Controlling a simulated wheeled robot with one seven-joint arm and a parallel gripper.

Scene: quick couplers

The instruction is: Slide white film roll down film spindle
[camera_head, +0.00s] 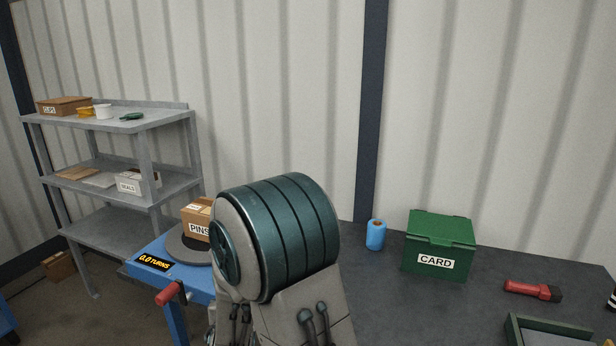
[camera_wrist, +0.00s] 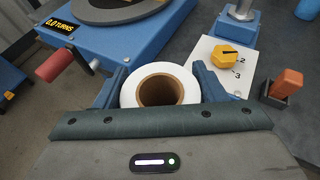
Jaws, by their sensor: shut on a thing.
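The white film roll (camera_wrist: 131,91) with a brown cardboard core sits between the blue fingers of my gripper (camera_wrist: 160,86) in the wrist view. My gripper is shut on it. I look into the open end of its core, which appears empty. A metal post (camera_wrist: 241,11) on a blue base, likely the film spindle, stands beyond and to the right of the roll, apart from it. In the head view my arm hides the roll, the gripper and the post.
A blue turntable stand (camera_head: 164,253) with a red crank handle (camera_head: 170,293) carries a PINS box (camera_head: 199,229). A yellow knob (camera_wrist: 229,55) and an orange block (camera_wrist: 287,82) are close right of the roll. A blue roll (camera_head: 376,235) and green CARD box (camera_head: 438,245) stand on the table.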

